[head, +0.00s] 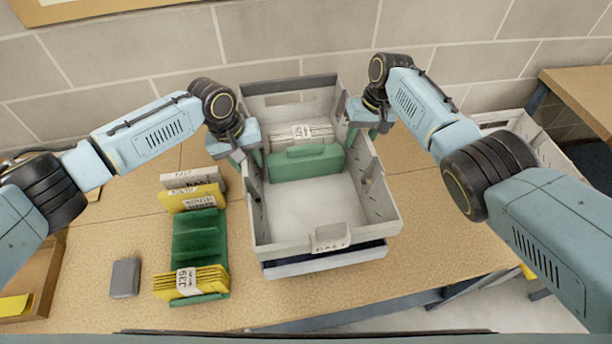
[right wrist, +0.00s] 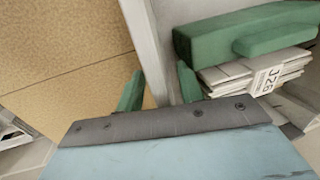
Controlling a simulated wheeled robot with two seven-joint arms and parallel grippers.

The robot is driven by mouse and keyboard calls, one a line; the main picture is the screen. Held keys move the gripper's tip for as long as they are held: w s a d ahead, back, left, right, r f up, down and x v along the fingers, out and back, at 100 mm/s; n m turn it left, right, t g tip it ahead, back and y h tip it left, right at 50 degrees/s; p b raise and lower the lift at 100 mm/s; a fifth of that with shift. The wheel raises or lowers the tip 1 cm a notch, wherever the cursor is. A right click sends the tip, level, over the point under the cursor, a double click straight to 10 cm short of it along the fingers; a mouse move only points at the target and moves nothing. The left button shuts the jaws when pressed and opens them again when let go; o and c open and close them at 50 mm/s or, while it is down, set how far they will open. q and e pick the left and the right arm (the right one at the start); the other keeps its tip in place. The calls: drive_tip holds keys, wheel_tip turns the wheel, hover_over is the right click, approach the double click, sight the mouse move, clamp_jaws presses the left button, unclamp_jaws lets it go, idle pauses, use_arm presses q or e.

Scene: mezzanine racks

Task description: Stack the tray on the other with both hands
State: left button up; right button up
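A grey tray (head: 385,208) with a label on its front wall is in the middle of the head view. It lies over another light-grey tray (head: 325,265), of which only the front edge shows, slightly skewed to it. I cannot tell whether they touch. The upper tray holds a green block (head: 305,165) and labelled white cards (head: 300,134). My left gripper (head: 246,158) straddles its left wall, fingers apart. My right gripper (head: 362,134) straddles the right wall; in the right wrist view its green fingers (right wrist: 160,85) stand apart on either side of the wall.
Left of the trays lies a green holder (head: 198,240) with yellow cards (head: 190,282), and a small grey box (head: 125,278). A wooden box (head: 38,275) stands at the far left. A brick wall closes the back. The table's front edge runs just before the trays.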

drive_tip(key=shift+r, duration=0.15)
use_arm(q)
wheel_tip(320, 180, up, 11)
drive_tip(key=a, duration=0.2)
drive_tip(key=shift+s+a+r, duration=0.15)
drive_tip(key=shift+s, duration=0.05)
use_arm(e)
wheel_tip(320, 180, up, 12)
drive_tip(key=d, duration=0.2)
drive_tip(key=shift+w+d+f, duration=0.15)
drive_tip(key=shift+w+f, duration=0.1)
